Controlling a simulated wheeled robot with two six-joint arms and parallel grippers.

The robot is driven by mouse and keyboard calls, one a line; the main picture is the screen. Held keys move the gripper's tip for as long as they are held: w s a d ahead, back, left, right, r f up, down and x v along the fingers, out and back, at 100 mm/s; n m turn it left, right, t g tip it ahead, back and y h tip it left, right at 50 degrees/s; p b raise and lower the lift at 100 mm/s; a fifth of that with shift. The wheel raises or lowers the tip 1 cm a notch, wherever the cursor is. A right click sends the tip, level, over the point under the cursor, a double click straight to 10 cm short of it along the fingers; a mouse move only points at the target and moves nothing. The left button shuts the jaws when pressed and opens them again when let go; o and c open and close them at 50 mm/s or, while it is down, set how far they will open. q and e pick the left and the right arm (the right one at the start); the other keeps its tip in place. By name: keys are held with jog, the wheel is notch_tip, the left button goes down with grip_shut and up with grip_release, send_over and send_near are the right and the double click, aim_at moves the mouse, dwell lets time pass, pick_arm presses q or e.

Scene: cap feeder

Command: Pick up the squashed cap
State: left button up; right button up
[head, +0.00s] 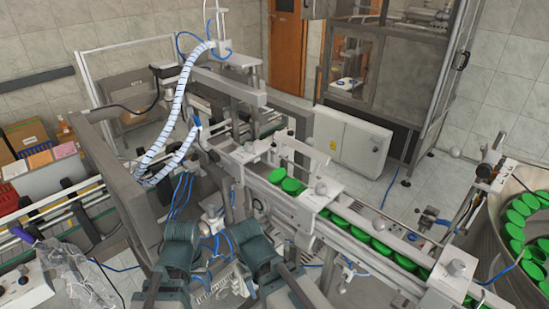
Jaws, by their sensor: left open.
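Two green caps lie together on the upper part of the cap feeder track (312,205): one cap (277,175) looks narrower and tilted, the other cap (292,186) looks rounder. I cannot tell for sure at this size which cap is squashed. A row of green caps (381,248) runs on down the track to the right. My left gripper (212,224) is open, low at the centre, left of the track and apart from the caps. My right arm comes up beside it, and its jaws are not clear.
A metal bowl (490,235) full of green caps stands at the right. White blocks and knobs (321,188) rise along the track. Blue hoses and metal frames crowd the space around my arms. A white cabinet (349,142) stands behind the track.

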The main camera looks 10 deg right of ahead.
pick_arm(q)
notch_tip(320, 180, up, 6)
jog(key=w+a+p, duration=0.2)
jog(key=p, duration=0.1)
jog(key=m+t+h+p, duration=0.4)
jog(key=m+t+h, duration=0.4)
jog(key=h, duration=0.4)
send_near(271, 179)
jog(key=shift+m+g, duration=0.3)
jog(key=shift+m, duration=0.3)
jog(key=b+x, duration=0.3)
jog(key=x, duration=0.1)
jog(key=shift+w+r, duration=0.2)
jog(key=shift+r, duration=0.1)
pick_arm(e)
notch_tip(271, 179, up, 6)
jog(key=shift+f, duration=0.1)
pick_arm(q)
jog(key=shift+d, duration=0.1)
jog(key=b+x, duration=0.1)
jog(key=x, duration=0.1)
jog(key=b+x, duration=0.1)
jog(key=x, duration=0.2)
jog(key=shift+f+b, duration=0.3)
jog(key=shift+r, duration=0.1)
pick_arm(e)
notch_tip(271, 179, down, 2)
jog(key=shift+f, duration=0.1)
pick_arm(q)
grip_shut()
